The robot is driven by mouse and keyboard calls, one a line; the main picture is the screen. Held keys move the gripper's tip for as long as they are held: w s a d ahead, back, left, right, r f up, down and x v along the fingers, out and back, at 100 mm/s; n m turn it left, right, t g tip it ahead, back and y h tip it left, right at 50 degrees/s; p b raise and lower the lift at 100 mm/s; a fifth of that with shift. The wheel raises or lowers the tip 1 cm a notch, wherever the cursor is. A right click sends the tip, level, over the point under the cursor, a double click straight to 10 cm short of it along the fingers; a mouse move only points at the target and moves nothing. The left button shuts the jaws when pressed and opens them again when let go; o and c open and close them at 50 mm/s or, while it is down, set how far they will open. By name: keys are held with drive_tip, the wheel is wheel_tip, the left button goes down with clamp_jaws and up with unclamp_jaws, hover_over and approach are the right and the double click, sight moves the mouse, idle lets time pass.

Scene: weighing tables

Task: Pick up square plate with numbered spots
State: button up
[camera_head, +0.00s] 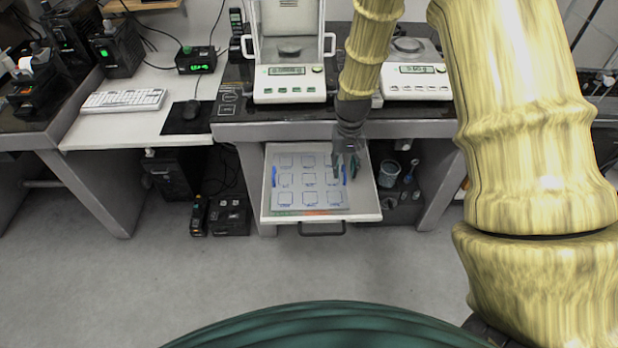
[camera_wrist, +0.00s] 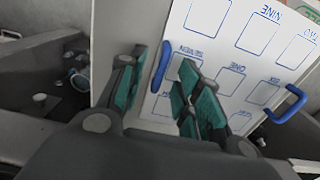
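The square plate (camera_head: 297,190) is white with blue outlined, labelled spots and a blue handle on each of two opposite sides. It lies flat in an open drawer. In the wrist view the plate (camera_wrist: 215,55) fills the upper right. My gripper (camera_head: 346,170) points down over the plate's right side, close to the right blue handle. In the wrist view my gripper (camera_wrist: 160,82) has its two green-padded fingers apart, with one blue handle (camera_wrist: 162,66) appearing between them. The other handle (camera_wrist: 287,104) is at the right. Whether the fingers touch the plate cannot be told.
The drawer (camera_head: 375,205) has a raised rim and a dark front handle (camera_head: 322,229). Two balances (camera_head: 290,84) (camera_head: 418,82) stand on the table above. A cup (camera_head: 389,173) is in the compartment right of the drawer. The floor (camera_head: 150,270) in front is clear.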

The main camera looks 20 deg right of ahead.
drive_tip(key=shift+f, duration=1.15)
clamp_jaws()
drive_tip(key=shift+r, duration=0.1)
